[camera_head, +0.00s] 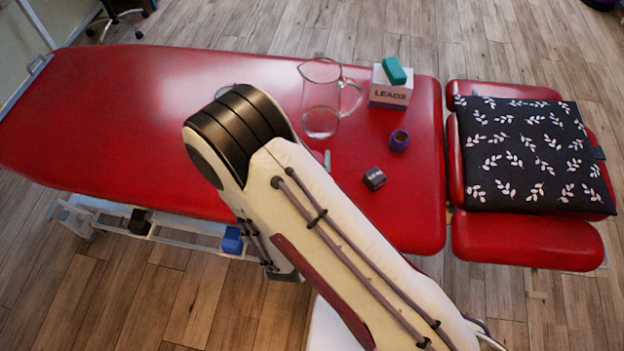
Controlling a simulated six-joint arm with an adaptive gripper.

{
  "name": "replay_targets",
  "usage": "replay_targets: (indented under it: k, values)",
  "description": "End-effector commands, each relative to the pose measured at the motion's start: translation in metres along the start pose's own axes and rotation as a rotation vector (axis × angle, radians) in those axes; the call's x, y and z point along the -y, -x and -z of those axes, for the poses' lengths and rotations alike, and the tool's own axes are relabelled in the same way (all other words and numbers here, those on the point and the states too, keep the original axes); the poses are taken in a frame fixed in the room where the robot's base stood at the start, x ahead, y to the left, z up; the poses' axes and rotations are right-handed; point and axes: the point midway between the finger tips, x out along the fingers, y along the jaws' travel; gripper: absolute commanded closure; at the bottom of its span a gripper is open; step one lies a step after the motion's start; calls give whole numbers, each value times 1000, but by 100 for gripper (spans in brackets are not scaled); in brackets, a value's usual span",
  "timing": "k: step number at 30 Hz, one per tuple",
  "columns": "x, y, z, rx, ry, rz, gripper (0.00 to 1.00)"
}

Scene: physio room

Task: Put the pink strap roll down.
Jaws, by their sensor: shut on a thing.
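My gripper is not in view either; my own arm crosses the middle of the picture and covers part of the red treatment table (110,120). A purple roll (399,141) stands on the right part of the table. A dark grey block-like item with pale marks (374,179) lies nearer the front edge.
A black leaf-patterned cushion (530,150) lies on the headrest section. The table's left part is bare.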

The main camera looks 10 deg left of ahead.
Motion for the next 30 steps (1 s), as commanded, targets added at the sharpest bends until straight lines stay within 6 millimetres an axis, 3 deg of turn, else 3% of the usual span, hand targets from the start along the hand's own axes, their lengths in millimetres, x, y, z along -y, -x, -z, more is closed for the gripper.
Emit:
replay_targets:
  k: [13,30]
  values:
    - [0,-6,-42,0,1,0,85]
    - [0,-7,-49,0,0,0,85]
